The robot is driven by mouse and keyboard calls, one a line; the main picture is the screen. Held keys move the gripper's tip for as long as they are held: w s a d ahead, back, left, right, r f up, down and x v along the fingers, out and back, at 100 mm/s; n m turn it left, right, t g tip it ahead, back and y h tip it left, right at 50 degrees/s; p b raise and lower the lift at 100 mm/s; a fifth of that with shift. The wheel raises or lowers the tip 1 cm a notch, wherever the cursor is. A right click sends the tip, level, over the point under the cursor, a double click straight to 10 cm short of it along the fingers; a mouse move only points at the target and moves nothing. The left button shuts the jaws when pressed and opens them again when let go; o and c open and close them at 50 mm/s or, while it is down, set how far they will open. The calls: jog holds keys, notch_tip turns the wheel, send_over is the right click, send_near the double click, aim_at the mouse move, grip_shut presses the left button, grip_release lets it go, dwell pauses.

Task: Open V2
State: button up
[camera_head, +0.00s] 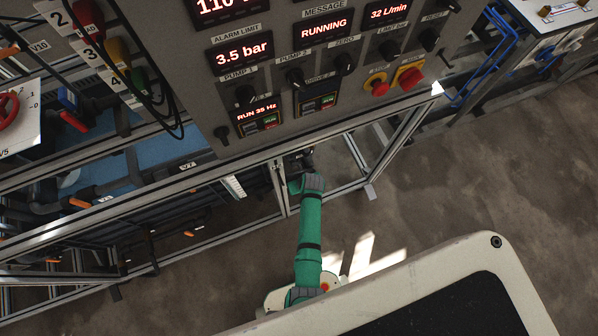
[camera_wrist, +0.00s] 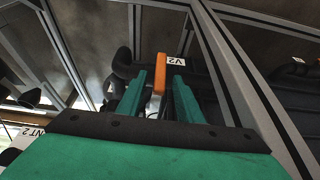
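The V2 label (camera_wrist: 177,61) is a small white tag beside an orange lever handle (camera_wrist: 159,76) on dark pipework in the wrist view. My gripper (camera_wrist: 161,82) has two green fingers, one on each side of the handle. A gap shows between the handle and each finger, so the fingers are open and not clamped on it. In the head view my green arm reaches under the control panel to the frame. My fingers and the V2 handle cannot be made out there.
Metal frame bars (camera_wrist: 245,85) run close to the right of my gripper. A dark rounded part (camera_wrist: 122,64) is close on the left. The grey control panel (camera_head: 290,75) with displays and knobs overhangs the arm. Open floor (camera_head: 480,190) lies to the right.

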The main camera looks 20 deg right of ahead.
jog(key=shift+x, duration=0.9)
grip_shut()
jog(key=shift+w, duration=0.1)
